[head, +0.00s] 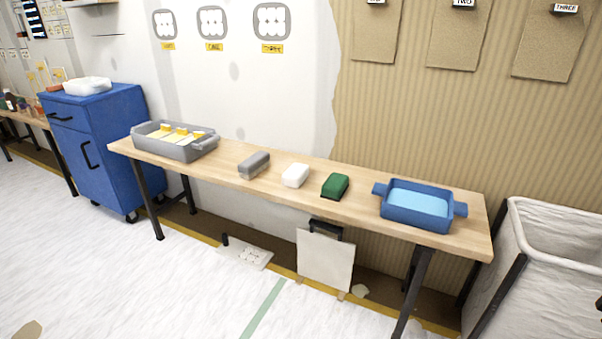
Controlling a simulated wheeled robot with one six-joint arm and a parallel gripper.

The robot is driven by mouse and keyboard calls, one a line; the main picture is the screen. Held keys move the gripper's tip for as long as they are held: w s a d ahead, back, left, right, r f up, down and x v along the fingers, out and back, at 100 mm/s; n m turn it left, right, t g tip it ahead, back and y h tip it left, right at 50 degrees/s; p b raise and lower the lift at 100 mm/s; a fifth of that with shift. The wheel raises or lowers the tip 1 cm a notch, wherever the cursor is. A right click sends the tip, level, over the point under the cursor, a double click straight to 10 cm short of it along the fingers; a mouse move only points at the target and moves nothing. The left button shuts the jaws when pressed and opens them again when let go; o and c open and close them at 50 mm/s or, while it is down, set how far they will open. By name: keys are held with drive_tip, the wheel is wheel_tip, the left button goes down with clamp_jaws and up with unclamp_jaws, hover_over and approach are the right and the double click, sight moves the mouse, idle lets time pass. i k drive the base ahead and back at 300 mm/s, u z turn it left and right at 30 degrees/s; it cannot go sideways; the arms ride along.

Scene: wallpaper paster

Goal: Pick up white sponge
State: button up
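The white sponge (295,175) lies on the wooden table (270,201), near the middle of its length. It sits between a grey sponge (254,165) on its left and a green sponge (335,185) on its right, with small gaps on both sides. Nothing covers it. My gripper is not in the head view.
A grey tray (172,148) with yellow and white items stands at the table's left end. A blue tub (415,208) of light-blue liquid stands at the right. A blue cabinet (95,150) and a lined bin (545,265) flank the table. The floor in front is mostly clear.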

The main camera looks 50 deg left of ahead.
sight(293, 177)
drive_tip(key=u, duration=1.8)
